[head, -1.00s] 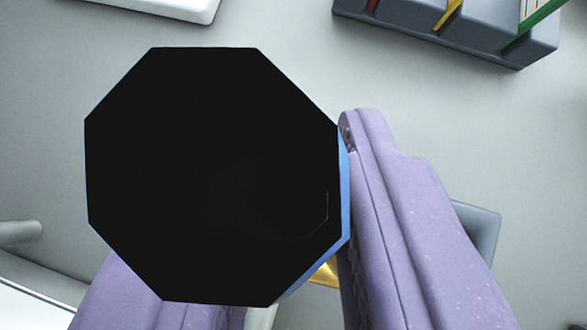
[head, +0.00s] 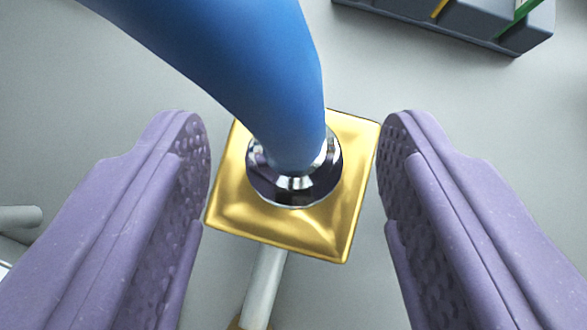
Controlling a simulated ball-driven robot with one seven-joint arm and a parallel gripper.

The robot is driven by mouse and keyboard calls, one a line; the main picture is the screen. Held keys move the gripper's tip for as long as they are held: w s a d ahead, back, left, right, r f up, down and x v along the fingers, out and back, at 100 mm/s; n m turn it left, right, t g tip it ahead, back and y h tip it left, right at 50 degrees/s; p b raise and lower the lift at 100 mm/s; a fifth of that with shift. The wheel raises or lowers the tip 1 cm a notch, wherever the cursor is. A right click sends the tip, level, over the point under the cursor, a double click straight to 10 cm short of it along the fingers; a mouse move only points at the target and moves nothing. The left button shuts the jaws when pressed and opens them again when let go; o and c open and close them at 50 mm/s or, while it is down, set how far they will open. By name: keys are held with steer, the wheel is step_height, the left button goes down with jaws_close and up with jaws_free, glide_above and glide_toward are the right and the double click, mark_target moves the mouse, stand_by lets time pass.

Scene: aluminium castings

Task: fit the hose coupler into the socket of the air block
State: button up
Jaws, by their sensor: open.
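The gold air block (head: 235,205) sits mid-view on the grey surface, slightly turned. The hose coupler shows as a shiny chrome ring (head: 268,180) at the middle of the block's top, with a thick blue hose (head: 235,60) rising from it and bending up and left. The coupler stands at the socket's place; the socket is hidden under it, so I cannot tell how deep it sits. My gripper (head: 296,150) is open, its two purple fingers apart on the left and right of the coupler. Gaps show between fingers and coupler.
A dark grey slotted holder (head: 470,35) with yellow and green pieces stands at the top right. A pale grey rod (head: 264,285) runs down from the block between my fingers. A grey rounded end (head: 20,218) shows at the left edge.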

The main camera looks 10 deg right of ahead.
steer(key=v, duration=0.6)
steer(key=shift+p, duration=0.45)
steer(key=shift+s+r, duration=0.1)
